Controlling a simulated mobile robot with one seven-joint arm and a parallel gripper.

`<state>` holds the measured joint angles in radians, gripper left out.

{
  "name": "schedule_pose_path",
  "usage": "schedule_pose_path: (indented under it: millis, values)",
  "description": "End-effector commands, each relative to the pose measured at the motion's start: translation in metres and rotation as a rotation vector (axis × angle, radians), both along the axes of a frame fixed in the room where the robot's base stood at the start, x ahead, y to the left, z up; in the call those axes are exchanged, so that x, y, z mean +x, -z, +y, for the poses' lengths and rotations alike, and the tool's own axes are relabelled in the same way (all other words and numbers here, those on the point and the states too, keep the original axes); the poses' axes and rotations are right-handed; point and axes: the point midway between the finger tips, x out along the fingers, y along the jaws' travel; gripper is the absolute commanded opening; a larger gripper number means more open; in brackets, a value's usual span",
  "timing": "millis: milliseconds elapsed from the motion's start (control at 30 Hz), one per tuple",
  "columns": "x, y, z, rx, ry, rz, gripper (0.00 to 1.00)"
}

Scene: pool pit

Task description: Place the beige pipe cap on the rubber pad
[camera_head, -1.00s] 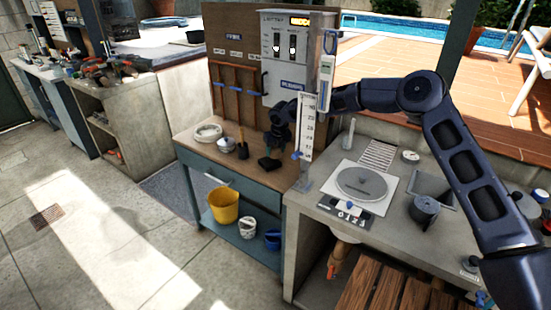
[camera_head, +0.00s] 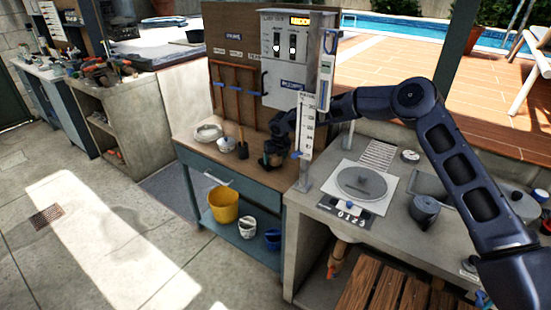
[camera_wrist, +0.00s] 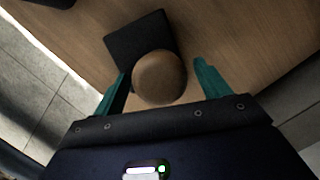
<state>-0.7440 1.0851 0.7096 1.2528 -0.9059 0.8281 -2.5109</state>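The round brownish-beige pipe cap (camera_wrist: 160,78) is between my fingers in the wrist view. It overlaps the near part of the black square rubber pad (camera_wrist: 136,37); whether it rests fully on the pad or is above it cannot be told. My gripper (camera_wrist: 162,72) has its two teal fingers spread on either side of the cap. A gap shows at the right finger; the left finger is close to the cap's edge. In the head view my gripper (camera_head: 273,158) is low over the wooden bench top, largely hiding the cap and pad.
The wooden bench (camera_head: 190,142) also bears a white coiled ring (camera_head: 208,132), a small lidded pot (camera_head: 227,145) and a dark-handled tool (camera_head: 242,148). A gauge post (camera_head: 306,140) stands close on the right. A control box (camera_head: 297,60) is behind.

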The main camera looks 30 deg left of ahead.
Motion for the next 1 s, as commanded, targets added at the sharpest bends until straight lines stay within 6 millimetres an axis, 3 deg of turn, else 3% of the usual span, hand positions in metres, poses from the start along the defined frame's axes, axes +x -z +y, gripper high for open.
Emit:
schedule_pose_path:
  millis: [333,800,1000]
  values:
    - [-0.001,-0.014,-0.002,0.002,0.0,0.0,0.75]
    - [-0.013,-0.095,-0.022,0.002,0.0,-0.001,0.75]
    - [-0.016,-0.114,-0.026,0.001,0.0,-0.001,0.75]
